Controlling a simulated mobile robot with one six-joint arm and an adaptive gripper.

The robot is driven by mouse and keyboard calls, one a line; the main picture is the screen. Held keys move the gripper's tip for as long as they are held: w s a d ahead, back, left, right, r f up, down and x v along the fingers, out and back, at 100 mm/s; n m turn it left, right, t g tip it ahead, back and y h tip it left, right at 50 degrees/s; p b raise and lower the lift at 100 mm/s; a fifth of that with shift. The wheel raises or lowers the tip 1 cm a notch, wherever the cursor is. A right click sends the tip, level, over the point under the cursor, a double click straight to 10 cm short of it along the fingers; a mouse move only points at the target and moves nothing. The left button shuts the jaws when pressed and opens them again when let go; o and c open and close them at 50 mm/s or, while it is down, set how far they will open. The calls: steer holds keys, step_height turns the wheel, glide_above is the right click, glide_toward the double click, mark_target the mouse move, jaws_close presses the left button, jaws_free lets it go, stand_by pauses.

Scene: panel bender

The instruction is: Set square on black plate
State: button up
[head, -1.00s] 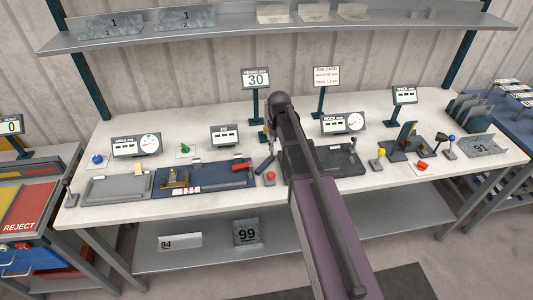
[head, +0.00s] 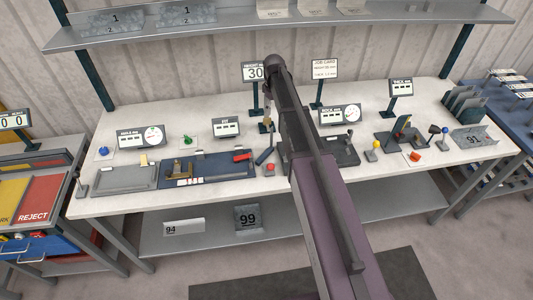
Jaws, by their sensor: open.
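The black plate (head: 346,152) lies on the bench right of centre, its left part hidden behind my arm. I cannot surely tell which thing is the square. A small brass-coloured piece (head: 178,172) sits on the dark blue mat (head: 232,174) left of centre, and a dark upright piece (head: 402,126) stands on a fixture to the right. My gripper (head: 266,126) shows only in part, left of my forearm and above the bench; it is open, and I see nothing held in it.
A red button (head: 270,167) and a dark blue lever (head: 263,157) stand between mat and black plate. A grey tray (head: 122,178) lies at left. Yellow (head: 373,146) and blue knobs (head: 445,130) stand at right. Several display signs line the back, below a shelf (head: 300,30).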

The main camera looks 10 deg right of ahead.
steer(key=shift+f, duration=0.15)
step_height(320, 180, down, 8)
steer(key=b, duration=0.8)
steer(key=shift+f, duration=0.15)
steer(key=shift+b, duration=0.35)
steer(key=shift+w+a+f+b, duration=0.1)
steer(key=shift+f+b, duration=1.15)
steer(key=shift+f, duration=0.05)
steer(key=shift+a+f+b, duration=0.1)
steer(key=shift+f+b, duration=1.15)
steer(key=shift+f, duration=0.05)
jaws_close()
